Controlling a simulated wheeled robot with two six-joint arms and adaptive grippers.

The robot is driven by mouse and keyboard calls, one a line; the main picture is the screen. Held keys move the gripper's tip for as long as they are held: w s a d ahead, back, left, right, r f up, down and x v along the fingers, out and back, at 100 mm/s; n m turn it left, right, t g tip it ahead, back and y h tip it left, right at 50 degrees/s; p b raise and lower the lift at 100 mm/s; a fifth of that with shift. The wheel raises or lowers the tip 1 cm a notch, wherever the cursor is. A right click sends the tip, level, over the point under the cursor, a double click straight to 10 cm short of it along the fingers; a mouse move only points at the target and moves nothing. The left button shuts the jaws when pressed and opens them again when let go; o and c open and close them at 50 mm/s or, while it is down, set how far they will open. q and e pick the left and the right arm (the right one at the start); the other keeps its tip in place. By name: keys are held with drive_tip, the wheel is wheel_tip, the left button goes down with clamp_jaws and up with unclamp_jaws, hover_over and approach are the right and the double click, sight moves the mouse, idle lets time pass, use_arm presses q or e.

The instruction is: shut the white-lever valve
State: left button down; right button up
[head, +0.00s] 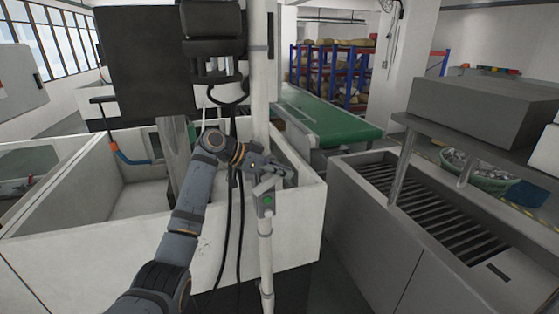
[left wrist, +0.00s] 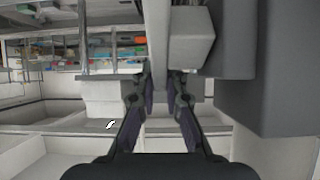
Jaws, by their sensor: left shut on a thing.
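The valve (head: 265,207) is a grey-white block with a green dot, on top of an upright white pipe (head: 266,262) in front of the white tank. Its pale lever (head: 268,184) sticks up at the top and is partly covered by my gripper. My left gripper (head: 281,172) is at the lever, just above the valve body. In the left wrist view the fingers (left wrist: 160,80) are shut on a pale bar, the lever (left wrist: 158,42), which runs up between them. The exact contact at the fingertips is hard to see. My right gripper is not in view.
The white tank wall (head: 305,222) stands right behind the pipe. Black cables (head: 227,235) hang left of it. A grey unit with a slatted top (head: 425,207) stands to the right. A green conveyor (head: 325,118) and loaded shelves (head: 335,72) are behind.

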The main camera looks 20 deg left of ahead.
use_arm(q)
drive_tip(key=shift+w+d+r+g+y+p, duration=0.1)
drive_tip(key=shift+d+r+g+y+p, duration=0.15)
drive_tip(key=shift+y+p, duration=0.2)
drive_tip(key=shift+w+d+f+g+y+p, duration=0.1)
drive_tip(key=shift+f+g+y+p, duration=0.35)
drive_tip(key=shift+y+p, duration=0.2)
drive_tip(key=shift+w+d+f+g+y, duration=0.1)
drive_tip(key=shift+f+g+y, duration=0.3)
drive_tip(key=shift+y, duration=0.2)
drive_tip(key=shift+f+g+y+p, duration=0.35)
drive_tip(key=shift+f+g+y, duration=0.35)
drive_tip(key=shift+y, duration=0.3)
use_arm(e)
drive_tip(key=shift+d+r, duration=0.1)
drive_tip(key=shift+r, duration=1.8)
use_arm(q)
drive_tip(key=c, duration=1.4)
unclamp_jaws()
drive_tip(key=v, duration=0.7)
drive_tip(key=shift+r, duration=0.2)
